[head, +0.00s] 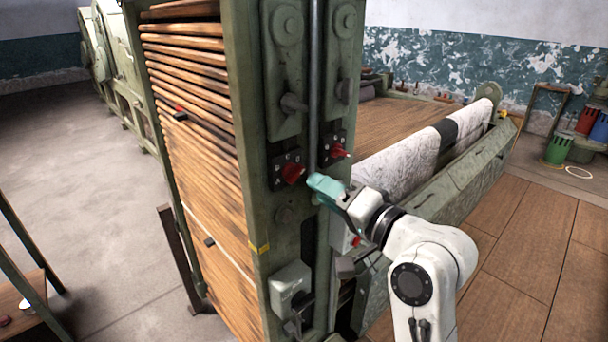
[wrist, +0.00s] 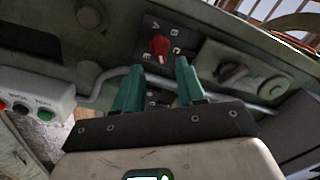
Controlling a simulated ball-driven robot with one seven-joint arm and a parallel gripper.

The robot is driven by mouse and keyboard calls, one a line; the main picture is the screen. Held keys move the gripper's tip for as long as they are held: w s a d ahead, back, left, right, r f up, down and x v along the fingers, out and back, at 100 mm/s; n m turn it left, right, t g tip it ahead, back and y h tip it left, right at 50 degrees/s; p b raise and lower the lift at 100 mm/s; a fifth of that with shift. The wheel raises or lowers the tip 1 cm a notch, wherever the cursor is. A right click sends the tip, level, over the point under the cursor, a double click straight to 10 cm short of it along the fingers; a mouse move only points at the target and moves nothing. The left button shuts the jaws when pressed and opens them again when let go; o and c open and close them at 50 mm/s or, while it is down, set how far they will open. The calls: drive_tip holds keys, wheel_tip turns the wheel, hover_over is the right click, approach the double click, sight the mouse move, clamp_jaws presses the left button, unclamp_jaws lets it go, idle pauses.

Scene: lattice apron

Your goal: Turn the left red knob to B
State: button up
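The left red knob (head: 292,173) sits on a dark lettered plate on the green machine post, left of a vertical pipe. The right red knob (head: 338,151) sits on a similar plate right of the pipe. My gripper (head: 322,185), with teal fingers, is in front of the post, right of and slightly below the left knob. In the wrist view, the red knob (wrist: 159,45) beyond the fingertips appears to be the left one. The fingers of my gripper (wrist: 158,72) are apart, with no knob between their tips. Which letter the knob points to is not clear.
The vertical pipe (head: 314,90) runs between the knobs. A grey switch box (head: 290,282) is lower on the post. A button box (wrist: 40,100) with red and green buttons is at left in the wrist view. Wooden slats (head: 190,100) lie left of the post.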

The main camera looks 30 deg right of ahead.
sight(298, 176)
drive_tip(key=p+x, duration=0.1)
drive_tip(key=x, duration=0.4)
drive_tip(key=shift+w+a, duration=0.1)
drive_tip(key=shift+w, duration=0.3)
clamp_jaws()
